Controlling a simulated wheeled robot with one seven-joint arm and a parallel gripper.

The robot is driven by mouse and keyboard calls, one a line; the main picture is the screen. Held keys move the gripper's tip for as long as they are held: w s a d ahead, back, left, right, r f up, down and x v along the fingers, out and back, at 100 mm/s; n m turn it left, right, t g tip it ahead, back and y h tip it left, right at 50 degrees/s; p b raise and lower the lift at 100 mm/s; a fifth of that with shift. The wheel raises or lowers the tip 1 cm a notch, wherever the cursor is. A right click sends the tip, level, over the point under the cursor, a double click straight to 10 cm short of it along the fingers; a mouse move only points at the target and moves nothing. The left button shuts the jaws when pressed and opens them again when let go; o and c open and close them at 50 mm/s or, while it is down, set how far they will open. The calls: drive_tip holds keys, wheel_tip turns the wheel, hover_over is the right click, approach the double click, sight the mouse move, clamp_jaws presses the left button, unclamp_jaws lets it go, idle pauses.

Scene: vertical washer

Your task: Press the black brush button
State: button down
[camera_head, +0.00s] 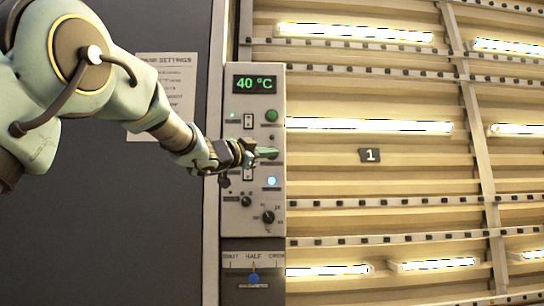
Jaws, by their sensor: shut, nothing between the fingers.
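The grey control panel (236,95) stands upright in the middle of the head view, with a green "40 °C" display (258,84) at its top. My gripper (270,153) comes in from the left and is shut, with its greenish fingertips in front of the panel's middle right. I cannot tell whether the tips touch the panel. I cannot make out which control is the black brush button; the gripper hides part of the panel's middle. A green button (271,115) shows above the gripper and a lit blue-white button (271,181) below it.
Black knobs (268,216) sit low on the panel. A blue lever (253,279) is under the HALF label. A dark wall with a settings sheet (178,85) is at left. Lit tubes (368,125) and slatted walls with a "1" plate (370,155) are at right.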

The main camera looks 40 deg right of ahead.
drive_tip(key=shift+s+a+b, duration=0.7)
drive_tip(key=shift+s+a, duration=0.5)
drive_tip(key=shift+s, duration=0.3)
